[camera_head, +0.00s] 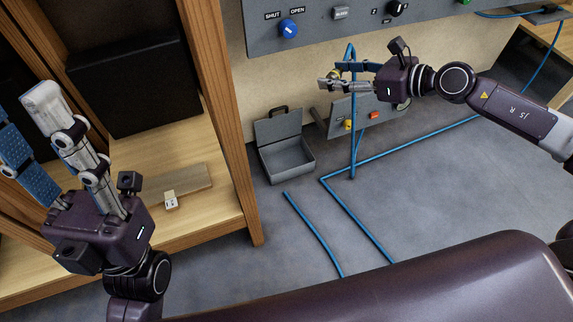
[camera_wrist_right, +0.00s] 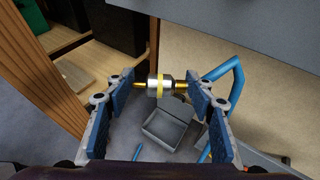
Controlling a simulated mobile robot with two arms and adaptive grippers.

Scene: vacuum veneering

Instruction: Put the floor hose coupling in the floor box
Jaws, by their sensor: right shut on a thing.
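The floor hose coupling (camera_wrist_right: 160,86), a silver cylinder with a yellow band and brass ends, is held between the fingertips of my right gripper (camera_wrist_right: 158,92). In the head view the right gripper (camera_head: 335,75) is in the air, above and to the right of the floor box; only a little of the coupling shows there. The floor box (camera_head: 288,160) is a grey case on the floor with its lid up, and looks empty. It also shows below the coupling in the right wrist view (camera_wrist_right: 168,128). My left gripper (camera_head: 22,112) is open and empty by the shelf.
A wooden shelf unit (camera_head: 215,90) stands left of the floor box. A blue hose (camera_head: 352,130) rises beside the right gripper. More blue hose (camera_head: 313,233) lies on the floor. A control panel (camera_head: 330,30) overhangs the box. The floor in front of the box is mostly clear.

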